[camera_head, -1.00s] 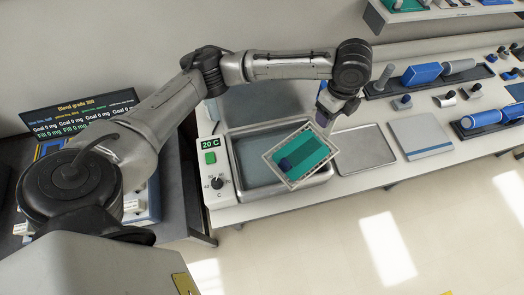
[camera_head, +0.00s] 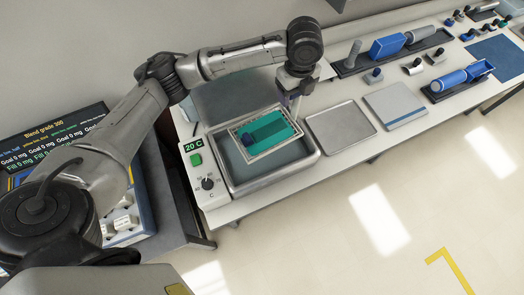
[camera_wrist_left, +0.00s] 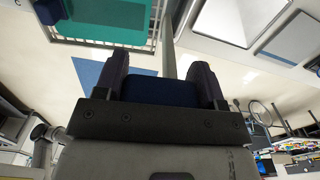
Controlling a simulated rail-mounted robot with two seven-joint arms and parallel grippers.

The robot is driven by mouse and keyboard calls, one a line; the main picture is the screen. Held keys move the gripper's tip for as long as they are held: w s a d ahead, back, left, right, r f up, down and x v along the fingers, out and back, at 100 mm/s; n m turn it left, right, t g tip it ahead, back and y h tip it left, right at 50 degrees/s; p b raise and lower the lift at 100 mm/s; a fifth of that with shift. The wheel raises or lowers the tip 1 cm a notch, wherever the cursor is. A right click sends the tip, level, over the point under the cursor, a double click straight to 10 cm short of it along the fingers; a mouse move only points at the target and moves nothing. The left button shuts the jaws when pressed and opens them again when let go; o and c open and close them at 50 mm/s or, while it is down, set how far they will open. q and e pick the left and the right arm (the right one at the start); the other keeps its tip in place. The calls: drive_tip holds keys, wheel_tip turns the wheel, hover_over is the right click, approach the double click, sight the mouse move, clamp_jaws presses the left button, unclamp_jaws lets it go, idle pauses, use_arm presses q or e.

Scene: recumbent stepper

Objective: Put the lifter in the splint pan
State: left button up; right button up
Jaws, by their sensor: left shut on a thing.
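The lifter (camera_head: 250,148) is a pale wire-edged frame carrying a teal sheet with a dark blue piece on it. It is over the splint pan (camera_head: 275,176), a metal-rimmed basin beside the 20 C control panel. The lifter lines up roughly with the rim; I cannot tell whether it touches the pan. My left gripper (camera_head: 291,97) is above the pan's back right and shut on the lifter's handle. In the left wrist view, the gripper (camera_wrist_left: 162,78) has the dark blue handle (camera_wrist_left: 160,92) between its fingers, with the rod and teal sheet (camera_wrist_left: 115,18) beyond. My right gripper is not in view.
A flat metal tray (camera_head: 340,129) lies right of the pan, then a grey pad with a blue stripe (camera_head: 396,106). Blue and grey tools (camera_head: 388,48) lie farther right. The control panel (camera_head: 203,182) adjoins the pan's left side. A dark display (camera_head: 50,137) stands at left.

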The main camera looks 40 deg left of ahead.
use_arm(q)
drive_tip(key=shift+a+f+m, duration=0.15)
drive_tip(key=shift+f+m, duration=0.1)
drive_tip(key=shift+m, duration=0.15)
wheel_tip(320, 180, down, 18)
drive_tip(key=shift+a, duration=0.1)
idle(0.4)
drive_tip(key=shift+f, duration=0.15)
drive_tip(key=o, duration=1.3)
drive_tip(key=shift+c, duration=0.2)
wheel_tip(320, 180, up, 12)
drive_tip(key=shift+r, duration=0.15)
